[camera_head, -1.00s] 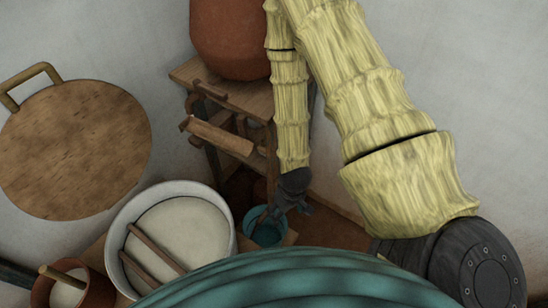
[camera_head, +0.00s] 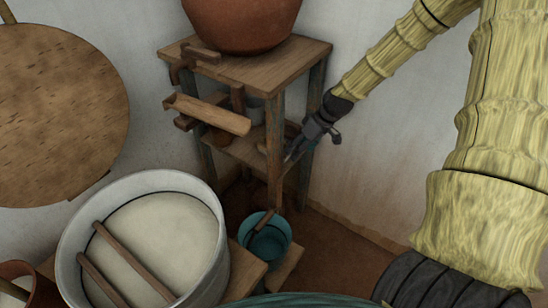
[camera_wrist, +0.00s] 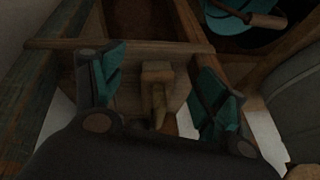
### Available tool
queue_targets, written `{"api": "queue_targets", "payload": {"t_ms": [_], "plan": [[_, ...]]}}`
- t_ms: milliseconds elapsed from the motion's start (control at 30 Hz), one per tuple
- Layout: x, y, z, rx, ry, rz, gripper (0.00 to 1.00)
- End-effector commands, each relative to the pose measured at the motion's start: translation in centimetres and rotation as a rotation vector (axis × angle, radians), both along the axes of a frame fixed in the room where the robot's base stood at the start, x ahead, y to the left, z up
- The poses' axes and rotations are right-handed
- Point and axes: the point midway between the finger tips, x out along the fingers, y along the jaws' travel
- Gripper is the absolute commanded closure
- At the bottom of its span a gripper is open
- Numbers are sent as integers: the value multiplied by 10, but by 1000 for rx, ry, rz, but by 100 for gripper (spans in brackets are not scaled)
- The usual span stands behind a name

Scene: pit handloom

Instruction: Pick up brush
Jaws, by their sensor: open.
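My gripper (camera_head: 296,150) is open beside the right side of a small wooden stand, at the height of its lower shelf. In the wrist view my gripper (camera_wrist: 163,72) has its two teal-padded fingers spread wide. Between them is a light wooden piece (camera_wrist: 157,72) with a blocky head and narrow stem; it may be the brush, but the dim picture does not make this sure. I cannot tell whether the fingers touch it. In the head view the lower shelf's contents are partly hidden by the stand's leg and my gripper.
The wooden stand (camera_head: 285,66) carries a large clay pot (camera_head: 240,25). A teal bucket (camera_head: 270,247) with a wooden handle (camera_wrist: 266,20) is below on the floor side. A white-filled metal tub (camera_head: 72,240) with two sticks is at front left. The wall right of the stand is clear.

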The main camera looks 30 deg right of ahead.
Motion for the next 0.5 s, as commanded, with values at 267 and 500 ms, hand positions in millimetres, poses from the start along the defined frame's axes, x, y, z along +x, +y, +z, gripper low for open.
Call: {"api": "queue_targets", "payload": {"t_ms": [267,500], "plan": [[46,3,42,-3,-158,135,26],[58,8,43,-10,-187,163,26]]}}
